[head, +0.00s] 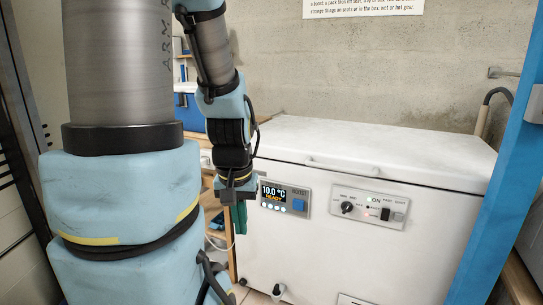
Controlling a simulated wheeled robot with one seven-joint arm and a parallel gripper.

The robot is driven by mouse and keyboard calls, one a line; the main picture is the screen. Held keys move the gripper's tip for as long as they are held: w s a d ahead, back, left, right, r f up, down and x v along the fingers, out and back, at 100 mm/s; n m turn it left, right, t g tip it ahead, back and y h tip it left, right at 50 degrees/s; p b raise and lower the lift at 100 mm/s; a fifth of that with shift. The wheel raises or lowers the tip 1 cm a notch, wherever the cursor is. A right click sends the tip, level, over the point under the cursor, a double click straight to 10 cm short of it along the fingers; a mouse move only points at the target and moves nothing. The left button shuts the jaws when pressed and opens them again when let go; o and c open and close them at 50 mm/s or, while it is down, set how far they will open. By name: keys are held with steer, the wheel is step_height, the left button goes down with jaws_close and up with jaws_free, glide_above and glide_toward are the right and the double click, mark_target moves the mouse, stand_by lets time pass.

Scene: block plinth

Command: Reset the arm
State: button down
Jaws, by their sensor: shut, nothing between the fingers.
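My arm stands large at the left of the head view, with pale blue and grey links. My gripper (238,204) hangs at the end of the arm, pointing down, in front of the left front edge of a white chest freezer. Its fingers look close together and nothing shows between them. The finger detail is small and partly dark.
The white chest freezer (350,255) has its lid shut. Its front carries a display panel (285,196) reading 10.0 °C and READY, and a control panel (369,208) with a knob. A blue post (503,165) stands at the right.

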step_height(320, 180, up, 15)
steer(key=p, duration=1.2)
steer(key=shift+p, duration=0.4)
